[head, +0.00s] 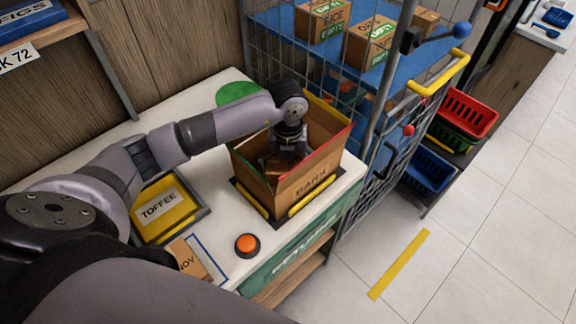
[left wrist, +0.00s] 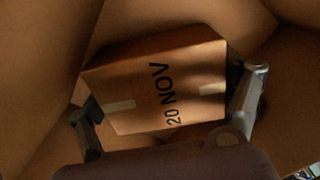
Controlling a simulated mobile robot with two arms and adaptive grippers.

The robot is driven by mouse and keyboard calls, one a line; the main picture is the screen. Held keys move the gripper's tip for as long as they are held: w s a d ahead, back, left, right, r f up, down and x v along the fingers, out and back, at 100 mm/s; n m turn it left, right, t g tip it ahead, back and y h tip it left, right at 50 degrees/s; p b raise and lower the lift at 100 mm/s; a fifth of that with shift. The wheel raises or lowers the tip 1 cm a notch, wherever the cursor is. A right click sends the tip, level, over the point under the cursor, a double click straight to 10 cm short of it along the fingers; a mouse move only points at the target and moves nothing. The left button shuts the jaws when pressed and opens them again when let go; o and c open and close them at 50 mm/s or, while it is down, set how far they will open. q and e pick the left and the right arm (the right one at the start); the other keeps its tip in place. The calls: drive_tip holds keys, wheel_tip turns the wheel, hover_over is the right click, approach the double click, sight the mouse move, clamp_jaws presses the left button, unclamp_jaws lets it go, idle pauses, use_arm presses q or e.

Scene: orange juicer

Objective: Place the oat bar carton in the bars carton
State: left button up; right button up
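The bars carton (head: 308,190), an open brown box with coloured rim edges, stands on the white counter in a holder with yellow bars. My left gripper (head: 284,155) reaches down inside it. A small brown carton marked "20 NOV" (left wrist: 165,80) lies tilted inside the box in the left wrist view; part of it also shows in the head view (head: 272,166). No oat bar name is readable on it. My left gripper's fingers (left wrist: 168,112) stand either side of this carton, with narrow gaps visible, so they look open. My right gripper is out of view.
A yellow TOFFEE tray (head: 178,220), another small carton marked "NOV" (head: 188,258) and an orange button (head: 247,243) are on the counter (head: 222,185). A wire cage (head: 330,75) with cartons stands behind. Red (head: 470,110) and blue (head: 430,170) baskets are at the right.

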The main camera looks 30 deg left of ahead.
sight(288, 162)
use_arm(q)
drive_tip(key=shift+o, duration=1.4)
drive_tip(key=shift+r, duration=0.5)
wheel_tip(288, 162, up, 11)
drive_tip(key=b, duration=0.2)
drive_tip(key=shift+f+b, duration=0.2)
drive_tip(key=shift+b, duration=0.15)
drive_tip(key=shift+r, duration=0.35)
